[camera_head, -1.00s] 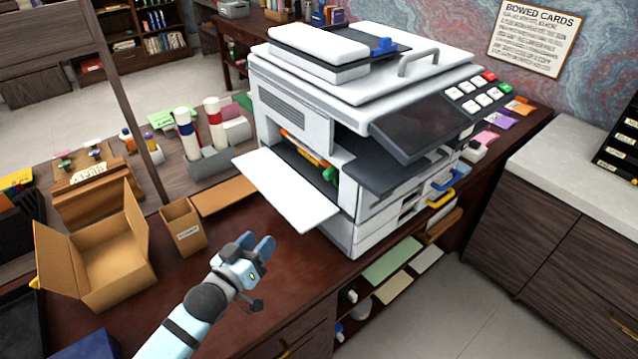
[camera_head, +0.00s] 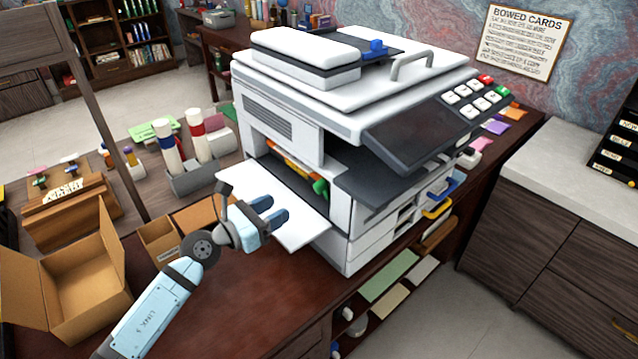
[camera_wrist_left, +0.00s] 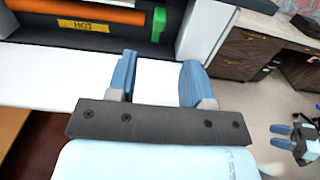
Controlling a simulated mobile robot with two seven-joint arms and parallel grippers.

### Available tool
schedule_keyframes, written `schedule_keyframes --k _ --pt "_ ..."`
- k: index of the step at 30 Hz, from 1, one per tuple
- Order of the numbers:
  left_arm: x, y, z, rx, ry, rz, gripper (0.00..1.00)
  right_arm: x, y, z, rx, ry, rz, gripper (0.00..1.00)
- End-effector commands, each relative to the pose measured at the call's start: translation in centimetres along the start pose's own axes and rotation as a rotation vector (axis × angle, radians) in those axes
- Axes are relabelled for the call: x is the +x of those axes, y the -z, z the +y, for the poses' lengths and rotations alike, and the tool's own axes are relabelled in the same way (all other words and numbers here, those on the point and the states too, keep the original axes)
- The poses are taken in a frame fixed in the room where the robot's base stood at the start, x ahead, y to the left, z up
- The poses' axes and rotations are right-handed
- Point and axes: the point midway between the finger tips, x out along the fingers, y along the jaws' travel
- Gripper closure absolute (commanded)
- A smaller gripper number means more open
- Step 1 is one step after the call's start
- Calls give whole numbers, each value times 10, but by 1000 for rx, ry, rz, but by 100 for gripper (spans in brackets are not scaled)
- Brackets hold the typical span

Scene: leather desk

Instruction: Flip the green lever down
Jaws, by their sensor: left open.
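The green lever (camera_head: 321,188) sits inside the printer's open side bay, at the right end of an orange roller (camera_head: 290,168). In the left wrist view the lever (camera_wrist_left: 158,24) stands upright beside the roller and its yellow "HOT" label (camera_wrist_left: 84,26). My left gripper (camera_head: 277,210) is open and empty, above the lowered white side door (camera_head: 300,232). In the wrist view its blue fingers (camera_wrist_left: 158,72) are apart, with the lever beyond them, untouched. My right gripper (camera_wrist_left: 281,136) shows small at the right of the wrist view, its fingers apart and empty.
The white printer (camera_head: 300,110) stands on the dark red desk (camera_head: 255,300). An open cardboard box (camera_head: 75,280) and a smaller box (camera_head: 160,238) are at left. A grey holder with tubes (camera_head: 195,180) stands behind the door. The desk front is clear.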

Motion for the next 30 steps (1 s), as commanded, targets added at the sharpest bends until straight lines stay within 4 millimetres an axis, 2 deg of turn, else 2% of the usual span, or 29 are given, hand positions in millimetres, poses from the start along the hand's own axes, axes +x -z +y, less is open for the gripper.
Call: schedule_keyframes --k 12,18,24,30 --pt "83 -3 -1 -8 1 -4 53 -3 4 0 0 0 0 58" --pt "115 -1 -1 -8 1 -3 53 -2 3 0 0 0 0 58" --pt "130 -1 -1 -7 0 -2 53 -2 3 0 1 0 0 58" --pt "132 -1 -1 -7 0 -2 53 -2 3 -1 1 0 0 58"
